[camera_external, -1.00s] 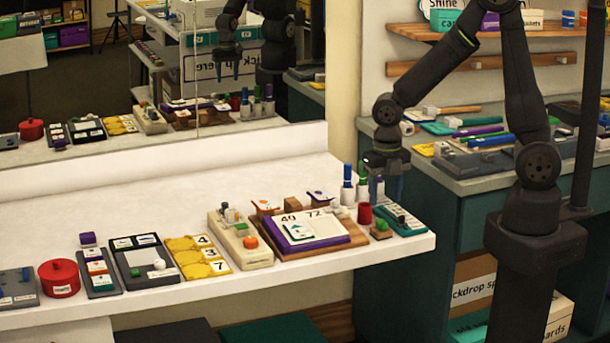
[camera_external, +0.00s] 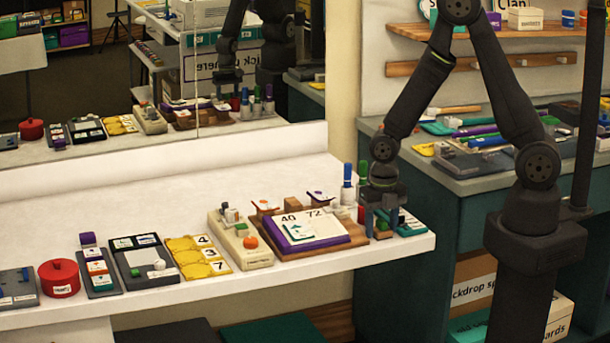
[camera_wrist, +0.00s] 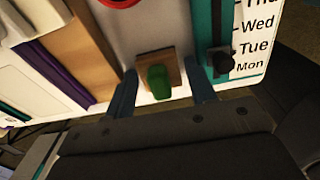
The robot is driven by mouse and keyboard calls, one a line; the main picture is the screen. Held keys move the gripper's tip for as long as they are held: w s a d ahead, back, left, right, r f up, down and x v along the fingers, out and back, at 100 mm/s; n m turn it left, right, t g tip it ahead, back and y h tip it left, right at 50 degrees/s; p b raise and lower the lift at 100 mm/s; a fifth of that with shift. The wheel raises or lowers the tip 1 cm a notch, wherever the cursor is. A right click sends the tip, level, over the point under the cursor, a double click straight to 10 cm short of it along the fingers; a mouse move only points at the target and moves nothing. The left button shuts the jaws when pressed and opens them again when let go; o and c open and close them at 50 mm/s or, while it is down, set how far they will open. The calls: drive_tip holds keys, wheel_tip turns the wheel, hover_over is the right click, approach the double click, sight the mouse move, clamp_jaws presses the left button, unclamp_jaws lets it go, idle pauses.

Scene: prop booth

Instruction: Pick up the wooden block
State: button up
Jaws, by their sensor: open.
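A small wooden block (camera_external: 382,235) with a green piece on top sits near the right end of the white counter. In the wrist view the block (camera_wrist: 155,58) shows its brown top around the green piece. My gripper (camera_external: 383,224) is low over the block, pointing down, with its fingers at the block's sides. In the wrist view the open fingers of my gripper (camera_wrist: 163,84) are to the left and right of the block, with a gap on each side.
A teal day chart (camera_external: 408,224) lies close on the right; it also shows in the wrist view (camera_wrist: 236,45). A wooden board (camera_external: 286,253) with a purple-edged pad is on the left. Blue and green markers (camera_external: 347,176) stand behind. The counter's front edge is close.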

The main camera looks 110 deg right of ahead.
sight(383, 219)
drive_tip(key=c, duration=0.8)
drive_tip(key=shift+r, duration=0.15)
drive_tip(key=shift+r, duration=0.5)
drive_tip(key=r, duration=0.3)
drive_tip(key=shift+s+d+r, duration=0.2)
drive_tip(key=shift+s+d, duration=0.05)
drive_tip(key=shift+s, duration=0.1)
drive_tip(key=s+d+r, duration=0.1)
drive_tip(key=s+r, duration=0.1)
drive_tip(key=s, duration=0.1)
drive_tip(key=s+d+r, duration=0.1)
drive_tip(key=s+r, duration=0.1)
drive_tip(key=s, duration=0.1)
drive_tip(key=s+d+r, duration=0.2)
drive_tip(key=s, duration=0.2)
drive_tip(key=shift+d+r, duration=0.1)
drive_tip(key=shift+r, duration=0.05)
